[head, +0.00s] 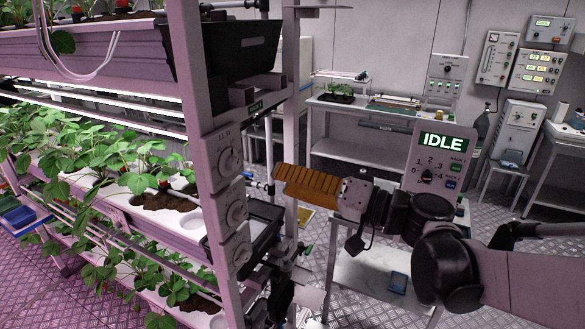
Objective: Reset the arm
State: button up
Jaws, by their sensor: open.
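My arm (445,255) reaches in from the lower right and is bent at its dark joints. My gripper (284,182) is at its end, with ribbed orange-brown fingers pointing left toward the rack's near post. The fingers overlap one another in this view, so the gap between them is hidden. My gripper is open, and nothing shows in it. Whether the fingertips touch the rack cannot be told from this one view.
The berry rack (203,130) fills the left, with leafy plants (65,150) in white troughs and dials on its post. A panel reading IDLE (441,158) stands behind my arm. A low table (365,275) is below it. Benches and wall instruments (497,58) line the back; floor shows between.

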jog(key=s+d+f+m+h+b, duration=0.1)
jog(key=s+d+f+h+b, duration=0.1)
jog(key=s+d+f+h, duration=0.45)
jog(key=s+d+f+h+b, duration=0.2)
jog(key=f+h+b, duration=0.1)
jog(key=f, duration=0.7)
jog(key=s+d+f+h+b, duration=0.1)
jog(key=s+d+f+h, duration=0.2)
jog(key=d, duration=0.4)
jog(key=s+d+f+m+h+b, duration=0.1)
jog(key=s+d+f+h, duration=0.3)
jog(key=d, duration=0.3)
jog(key=shift+d+f+m, duration=0.2)
jog(key=shift+d+m, duration=0.1)
jog(key=shift+d, duration=0.1)
